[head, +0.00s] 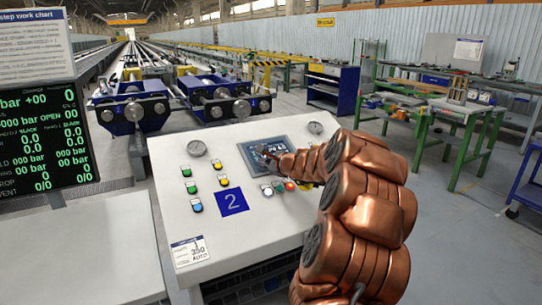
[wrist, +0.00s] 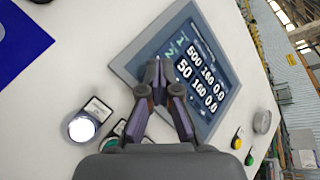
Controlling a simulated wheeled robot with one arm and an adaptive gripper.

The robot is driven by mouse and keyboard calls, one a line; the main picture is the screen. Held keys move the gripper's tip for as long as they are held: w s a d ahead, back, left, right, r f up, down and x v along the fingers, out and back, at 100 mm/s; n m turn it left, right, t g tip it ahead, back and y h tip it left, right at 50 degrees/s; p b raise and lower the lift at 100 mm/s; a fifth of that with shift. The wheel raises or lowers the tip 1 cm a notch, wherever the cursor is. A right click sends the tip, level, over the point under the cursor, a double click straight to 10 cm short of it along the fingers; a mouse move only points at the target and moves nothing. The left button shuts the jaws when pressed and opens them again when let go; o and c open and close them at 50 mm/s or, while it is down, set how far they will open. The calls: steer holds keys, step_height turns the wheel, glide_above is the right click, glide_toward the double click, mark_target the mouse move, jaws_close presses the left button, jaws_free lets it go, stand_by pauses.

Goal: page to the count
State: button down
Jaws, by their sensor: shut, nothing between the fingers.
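A small display screen (head: 252,160) in a grey frame is set in the white sloped control panel (head: 165,160). In the wrist view the screen (wrist: 212,100) shows tilted rows of white figures, which seem to read 500, 160, 0.0 and 50, 160, 0.0, with green marks near one end. My gripper (wrist: 157,80) is shut and empty. Its tips lie over the screen's edge area; I cannot tell whether they touch the glass. In the head view my gripper (head: 266,154) covers part of the screen, and my copper-coloured arm hides the panel's right side.
Green, yellow and blue buttons (head: 191,188) and a blue plate marked 2 (head: 231,202) are left of the screen. A lit white button (wrist: 82,128) is close to my gripper. A black readout board (head: 45,140) stands at left; blue roller machinery (head: 220,95) is behind.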

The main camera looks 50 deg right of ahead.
steer(key=shift+f, duration=0.15)
stand_by(0.3)
steer(key=shift+w+f+b, duration=0.2)
steer(key=shift+f+b, duration=0.1)
steer(key=shift+w+d+f, duration=0.1)
steer(key=shift+w+f, duration=0.05)
steer(key=shift+f, duration=0.25)
stand_by(0.8)
steer(key=shift+r, duration=0.1)
steer(key=shift+s+r+p, duration=0.35)
steer(key=shift+r+p, duration=0.05)
steer(key=shift+r, duration=0.35)
step_height(320, 180, up, 6)
steer(key=s+a+p, duration=0.1)
steer(key=s+p, duration=0.1)
steer(key=p, duration=0.2)
steer(key=shift+s+f, duration=0.2)
steer(key=shift+f, duration=0.05)
stand_by(2.2)
